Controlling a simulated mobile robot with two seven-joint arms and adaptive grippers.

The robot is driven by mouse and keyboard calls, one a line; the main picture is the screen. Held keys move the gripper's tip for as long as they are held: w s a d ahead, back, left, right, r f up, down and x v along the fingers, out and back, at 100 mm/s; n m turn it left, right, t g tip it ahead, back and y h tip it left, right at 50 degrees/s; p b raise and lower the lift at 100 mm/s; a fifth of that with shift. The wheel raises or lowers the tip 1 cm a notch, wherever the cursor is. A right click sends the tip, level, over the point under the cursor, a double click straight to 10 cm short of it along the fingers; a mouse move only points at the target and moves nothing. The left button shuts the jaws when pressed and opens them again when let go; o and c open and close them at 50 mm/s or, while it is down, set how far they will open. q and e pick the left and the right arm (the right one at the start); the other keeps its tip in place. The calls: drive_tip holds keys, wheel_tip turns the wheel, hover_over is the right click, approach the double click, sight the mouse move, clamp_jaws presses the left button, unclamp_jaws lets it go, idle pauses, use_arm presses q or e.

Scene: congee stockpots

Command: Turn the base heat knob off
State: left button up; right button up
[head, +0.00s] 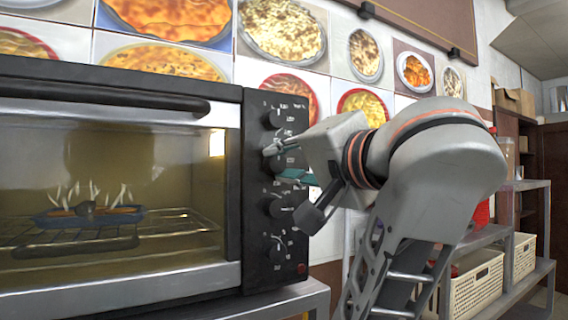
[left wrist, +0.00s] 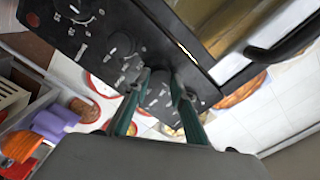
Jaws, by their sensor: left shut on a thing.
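The toaster oven (head: 120,190) has a black control panel (head: 262,225) on its right side, with several dark knobs in a column. My left gripper (head: 283,163) reaches the panel from the right and is shut on the second knob from the top, which its fingers mostly hide. In the left wrist view my teal fingers (left wrist: 161,84) sit on either side of that knob, close to the panel. The knob below it (head: 284,204) and the top knob (head: 272,118) are free. The labels are too small to read, and the held knob's pointer is hidden. My right gripper is out of view.
Inside the oven a blue tray (head: 90,215) sits on a wire rack. The oven door has a dark handle (head: 100,97) across its top. Metal shelving with cream baskets (head: 476,283) stands at the right. Food pictures cover the wall behind.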

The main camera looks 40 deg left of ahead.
use_arm(q)
drive_tip(key=o, duration=0.9)
drive_tip(key=shift+c, duration=0.2)
drive_tip(key=shift+o, duration=1.3)
